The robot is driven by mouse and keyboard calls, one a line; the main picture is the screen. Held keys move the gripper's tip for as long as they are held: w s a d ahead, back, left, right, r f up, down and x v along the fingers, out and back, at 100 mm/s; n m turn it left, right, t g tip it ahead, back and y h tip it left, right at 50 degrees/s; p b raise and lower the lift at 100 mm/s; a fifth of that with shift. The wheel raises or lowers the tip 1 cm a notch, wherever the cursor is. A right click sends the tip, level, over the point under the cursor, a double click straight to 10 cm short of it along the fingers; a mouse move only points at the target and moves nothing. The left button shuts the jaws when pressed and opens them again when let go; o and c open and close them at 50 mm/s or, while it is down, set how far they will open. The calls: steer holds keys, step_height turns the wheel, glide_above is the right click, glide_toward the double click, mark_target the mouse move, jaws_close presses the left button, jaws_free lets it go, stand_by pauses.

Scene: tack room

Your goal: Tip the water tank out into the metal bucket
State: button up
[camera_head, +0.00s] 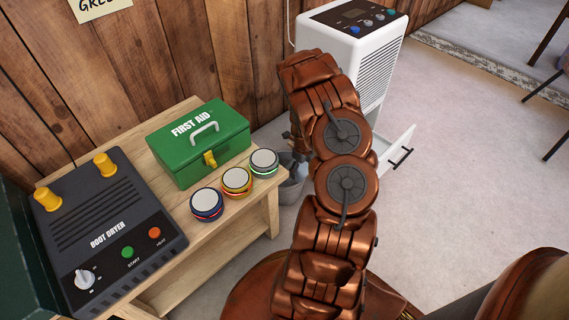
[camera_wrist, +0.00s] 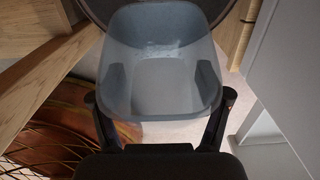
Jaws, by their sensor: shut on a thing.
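The water tank (camera_wrist: 160,101) is a grey, see-through, open-topped box that fills the middle of the wrist view. My gripper (camera_wrist: 161,85) is shut on it, with one dark finger on each side. Pale specks show on its far inner wall; I cannot tell how much water is in it. A grey vessel that looks like the metal bucket (camera_head: 292,190) stands on the floor by the table's right end, partly hidden by my arm. A dark round edge shows behind the tank in the wrist view.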

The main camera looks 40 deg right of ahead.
steer(key=shift+s+r+t+p, duration=0.15)
steer(key=shift+r+t+p, duration=0.2)
steer(key=shift+p, duration=1.95)
steer(key=shift+f, duration=0.15)
steer(key=shift+t+p, duration=0.25)
steer(key=shift+p, duration=0.05)
steer(key=shift+s+a, duration=0.1)
steer(key=shift+f+b, duration=0.2)
steer(key=shift+b, duration=0.4)
steer(key=shift+d+b, duration=0.25)
steer(key=shift+b, duration=0.5)
steer(key=shift+d+r+t+b, duration=0.1)
steer(key=shift+t+b, duration=0.2)
steer(key=shift+b, duration=0.5)
steer(key=b, duration=0.5)
steer(key=shift+a+t, duration=0.25)
steer(key=shift+t, duration=0.05)
steer(key=shift+b, duration=0.95)
